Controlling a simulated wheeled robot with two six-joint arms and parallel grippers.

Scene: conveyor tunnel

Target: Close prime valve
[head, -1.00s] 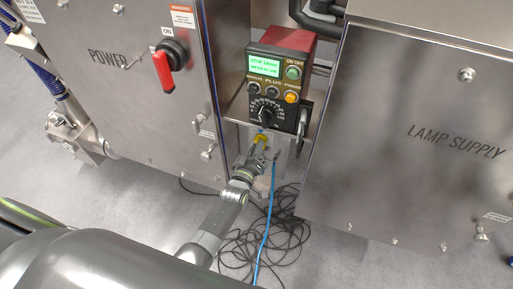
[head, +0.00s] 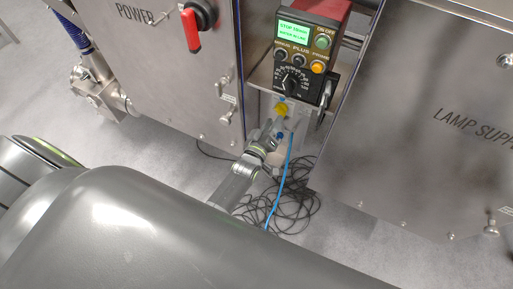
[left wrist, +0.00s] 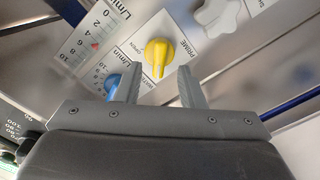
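The prime valve is a yellow knob (left wrist: 158,55) beside the printed word PRIME in the left wrist view. In the head view the yellow knob (head: 281,109) sits below the pump controller. My left gripper (left wrist: 160,74) is open, with its two fingers apart and the yellow knob showing between and just beyond the fingertips. I cannot tell whether either finger touches it. In the head view my left gripper (head: 272,130) is just below the knob. The knob's pointer aims towards the gripper, near partly readable OPEN lettering. My right gripper is not in view.
A blue knob (left wrist: 112,82) lies close to the left finger, by a flow scale. A white knob (left wrist: 218,16) is beyond the right finger. The pump controller (head: 306,55) is above, between the power cabinet (head: 160,75) and lamp supply cabinet (head: 420,120). Cables (head: 290,205) lie on the floor.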

